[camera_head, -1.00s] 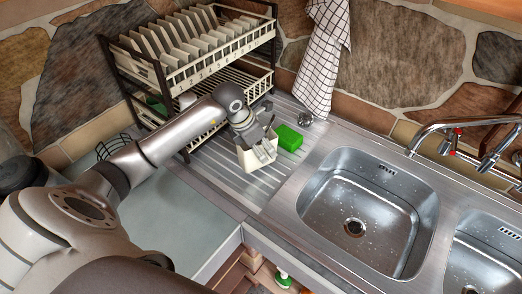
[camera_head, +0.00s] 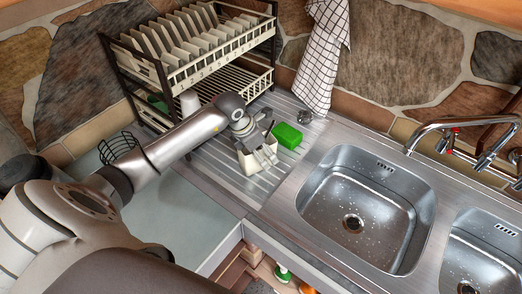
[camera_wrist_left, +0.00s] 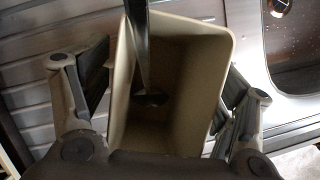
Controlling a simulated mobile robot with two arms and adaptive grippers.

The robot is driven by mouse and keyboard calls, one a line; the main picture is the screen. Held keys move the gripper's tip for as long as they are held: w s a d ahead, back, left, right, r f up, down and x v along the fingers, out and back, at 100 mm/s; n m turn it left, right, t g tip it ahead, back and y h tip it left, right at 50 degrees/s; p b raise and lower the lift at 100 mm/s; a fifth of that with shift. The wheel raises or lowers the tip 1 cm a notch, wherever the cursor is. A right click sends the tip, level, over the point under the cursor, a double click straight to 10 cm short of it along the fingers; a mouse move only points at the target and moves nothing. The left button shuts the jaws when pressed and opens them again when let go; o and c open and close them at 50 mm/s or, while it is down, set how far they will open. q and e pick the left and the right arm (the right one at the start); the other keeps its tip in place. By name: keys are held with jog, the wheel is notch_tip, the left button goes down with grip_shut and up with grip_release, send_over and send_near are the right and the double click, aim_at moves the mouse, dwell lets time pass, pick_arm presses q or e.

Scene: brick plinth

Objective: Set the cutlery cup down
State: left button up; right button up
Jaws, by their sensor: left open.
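The cutlery cup (camera_head: 249,164) is a cream, box-shaped holder standing on the ribbed steel drainboard left of the sink. In the left wrist view, the cup (camera_wrist_left: 188,95) shows its open top, with a dark metal utensil (camera_wrist_left: 146,60) inside. My left gripper (camera_head: 257,148) is at the cup from above. In the left wrist view, the gripper's fingers (camera_wrist_left: 165,100) lie on either side of the cup, open, with gaps visible beside its walls. The cup's base is partly hidden in the wrist view. My right gripper is not in view.
A green block (camera_head: 287,136) sits just right of the cup. A two-tier dish rack (camera_head: 222,50) with plates stands behind. The sink basin (camera_head: 365,205) is to the right, with a faucet (camera_head: 440,128) beyond. A checked towel (camera_head: 322,55) hangs at the back.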

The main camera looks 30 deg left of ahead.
pick_arm(q)
jog(key=shift+r, duration=0.15)
jog(key=b+v, duration=0.2)
jog(key=v, duration=1)
jog(key=shift+b, duration=0.35)
